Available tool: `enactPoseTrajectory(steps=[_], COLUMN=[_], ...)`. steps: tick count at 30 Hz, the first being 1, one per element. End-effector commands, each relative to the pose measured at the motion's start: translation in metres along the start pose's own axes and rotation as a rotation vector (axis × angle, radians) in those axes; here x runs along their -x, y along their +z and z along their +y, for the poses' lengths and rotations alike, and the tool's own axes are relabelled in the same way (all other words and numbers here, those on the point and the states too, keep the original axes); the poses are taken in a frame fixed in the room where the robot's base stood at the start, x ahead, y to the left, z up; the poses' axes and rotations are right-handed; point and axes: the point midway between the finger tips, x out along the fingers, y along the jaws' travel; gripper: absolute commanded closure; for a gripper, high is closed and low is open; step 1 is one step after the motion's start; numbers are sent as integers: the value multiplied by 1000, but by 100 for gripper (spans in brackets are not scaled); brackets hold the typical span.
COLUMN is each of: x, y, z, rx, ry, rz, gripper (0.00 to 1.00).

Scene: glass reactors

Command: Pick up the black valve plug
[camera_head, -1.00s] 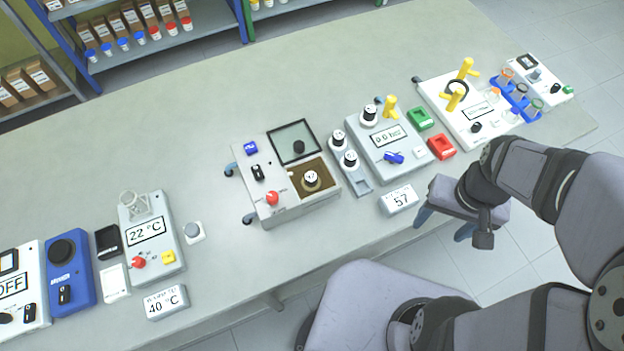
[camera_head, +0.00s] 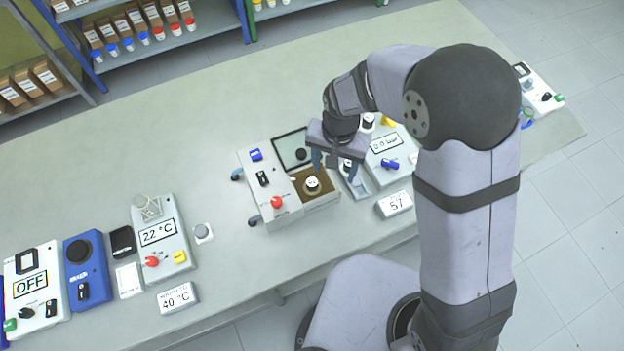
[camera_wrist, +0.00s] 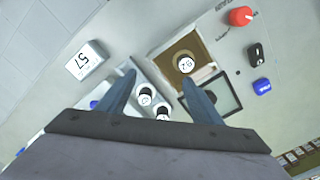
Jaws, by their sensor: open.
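Several black plugs with white marked tops are in view, and I cannot tell which is the valve plug. One (camera_head: 312,184) sits in the brown open well of the white box (camera_head: 280,208); it also shows in the wrist view (camera_wrist: 186,63). Two others stand on a narrow grey holder beside the box, the nearer one (camera_wrist: 145,97) and the farther one (camera_wrist: 162,113). My gripper (camera_head: 335,165) points down above the gap between the box and the holder. Its fingers (camera_wrist: 158,75) are open with nothing between them. It partly hides the holder in the head view.
The box has a raised dark-framed lid (camera_head: 292,150), a red knob (camera_head: 277,202) and a black switch (camera_head: 263,179). A pressure unit (camera_head: 386,143) and a display reading 57 (camera_head: 395,204) stand to the right. Bench between the box and the 22 °C unit (camera_head: 160,235) is mostly clear.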

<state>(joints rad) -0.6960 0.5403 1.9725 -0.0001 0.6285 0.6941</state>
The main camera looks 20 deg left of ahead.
Motion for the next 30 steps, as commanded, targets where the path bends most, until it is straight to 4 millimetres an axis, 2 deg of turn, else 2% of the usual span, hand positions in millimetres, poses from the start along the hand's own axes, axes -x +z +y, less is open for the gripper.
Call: enactPoseTrajectory(steps=[1,3,7,13,20,30], x=[-2,-8,-14,-20,-37,-44], y=[5,10,15,16,16,16], z=[-16,-32,-47,-50,-49,-50], rx=[8,4,0,-3,-3,-2], ry=[2,2,1,1,1,0], rz=[-2,-2,-1,-1,-1,0], gripper=[40,40,40,40,40,40])
